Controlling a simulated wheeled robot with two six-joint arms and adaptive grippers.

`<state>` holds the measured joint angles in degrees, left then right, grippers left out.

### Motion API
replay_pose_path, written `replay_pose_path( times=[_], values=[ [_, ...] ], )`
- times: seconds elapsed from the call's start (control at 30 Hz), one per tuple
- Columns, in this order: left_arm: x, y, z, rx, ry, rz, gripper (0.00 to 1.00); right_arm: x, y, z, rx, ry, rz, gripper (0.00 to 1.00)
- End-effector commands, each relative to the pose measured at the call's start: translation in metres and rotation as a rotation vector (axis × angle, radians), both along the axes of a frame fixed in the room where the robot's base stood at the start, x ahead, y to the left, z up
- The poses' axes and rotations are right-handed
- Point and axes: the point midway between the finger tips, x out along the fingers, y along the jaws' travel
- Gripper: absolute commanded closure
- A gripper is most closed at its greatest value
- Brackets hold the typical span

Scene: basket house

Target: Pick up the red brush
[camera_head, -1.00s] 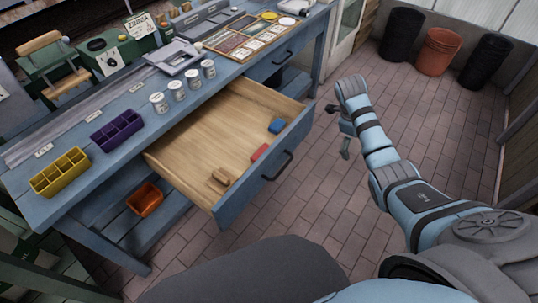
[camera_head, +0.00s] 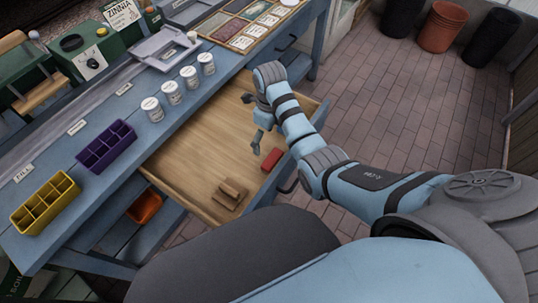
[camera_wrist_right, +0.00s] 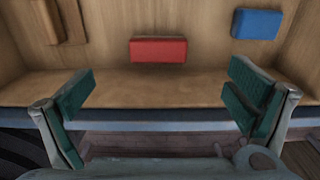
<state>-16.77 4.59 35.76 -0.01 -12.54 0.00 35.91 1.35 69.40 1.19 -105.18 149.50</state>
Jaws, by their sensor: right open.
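The red brush (camera_head: 271,160) looks like a small red block and lies on the floor of the open drawer (camera_head: 190,160), near its front wall. It also shows in the right wrist view (camera_wrist_right: 158,50), ahead of the fingers and centred between them. My right gripper (camera_head: 252,120) is over the drawer, open and empty. Its two green-padded fingers (camera_wrist_right: 165,95) are spread wide in the right wrist view and apart from the brush. My left gripper is not in view.
A brown wooden brush (camera_head: 230,193) lies in the drawer's near end. A blue block (camera_wrist_right: 257,24) lies right of the red one in the wrist view; my arm hides it from the head view. White jars (camera_head: 172,92) and a purple tray (camera_head: 105,148) stand on the bench.

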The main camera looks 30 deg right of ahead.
Motion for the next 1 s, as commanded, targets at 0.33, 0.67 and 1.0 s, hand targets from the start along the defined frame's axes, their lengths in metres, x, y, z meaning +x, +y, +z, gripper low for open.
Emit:
replay_pose_path(
  times=[0.33, 0.67, 1.0],
  values=[
    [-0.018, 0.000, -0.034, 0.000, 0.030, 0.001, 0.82, 0.001, 0.001, -0.075, 0.000, 0.004, 0.002, 0.02],
    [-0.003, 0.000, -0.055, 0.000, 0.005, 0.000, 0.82, 0.000, -0.001, -0.118, -0.001, 0.002, -0.001, 0.02],
    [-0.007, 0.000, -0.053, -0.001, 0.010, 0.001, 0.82, 0.000, -0.001, -0.116, -0.001, 0.002, -0.001, 0.35]
  ],
)
